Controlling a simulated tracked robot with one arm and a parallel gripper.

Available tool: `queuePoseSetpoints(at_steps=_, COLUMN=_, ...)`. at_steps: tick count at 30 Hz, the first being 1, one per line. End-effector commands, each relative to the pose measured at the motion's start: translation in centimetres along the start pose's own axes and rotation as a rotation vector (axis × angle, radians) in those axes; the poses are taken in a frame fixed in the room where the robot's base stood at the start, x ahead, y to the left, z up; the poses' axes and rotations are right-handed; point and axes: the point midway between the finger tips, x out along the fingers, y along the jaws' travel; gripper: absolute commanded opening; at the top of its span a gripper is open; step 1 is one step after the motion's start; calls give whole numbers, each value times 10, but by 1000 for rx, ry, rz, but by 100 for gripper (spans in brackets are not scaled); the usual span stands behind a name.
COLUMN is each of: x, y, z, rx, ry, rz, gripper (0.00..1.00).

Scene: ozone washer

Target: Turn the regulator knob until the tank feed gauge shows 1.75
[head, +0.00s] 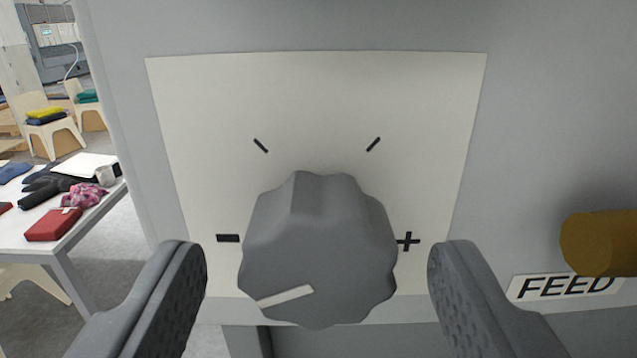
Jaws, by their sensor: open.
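The regulator knob (318,245) is grey and lobed, in the lower middle of the head view. It stands out from a cream plate (310,110) on a grey panel. A light pointer line (285,296) on its face runs from near the centre to the lower left. A minus mark (228,238) is to its left and a plus mark (407,242) to its right, with two ticks above. My gripper (318,265) is open, with one finger on each side of the knob and a gap visible on both sides. No gauge is in view.
A brownish-yellow cylinder (600,243) sticks out at the right, by a FEED label (565,286). Beyond the panel's left edge, a white table (40,232) holds cloths and a red item. Chairs (50,120) stand farther back.

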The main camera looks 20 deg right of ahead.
Motion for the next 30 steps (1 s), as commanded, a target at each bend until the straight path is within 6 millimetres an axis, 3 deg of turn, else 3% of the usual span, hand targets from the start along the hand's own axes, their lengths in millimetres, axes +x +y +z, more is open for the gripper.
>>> queuePoseSetpoints(at_steps=7, x=21, y=1, z=0, rx=1, ry=-1, rz=1, gripper=61)
queuePoseSetpoints(at_steps=19, x=26, y=1, z=0, rx=0, ry=0, rz=0, gripper=61)
queuePoseSetpoints(at_steps=24, x=26, y=1, z=0, rx=0, ry=-1, rz=0, gripper=16)
queuePoseSetpoints(at_steps=30, x=26, y=1, z=0, rx=5, ry=-1, rz=0, gripper=16)
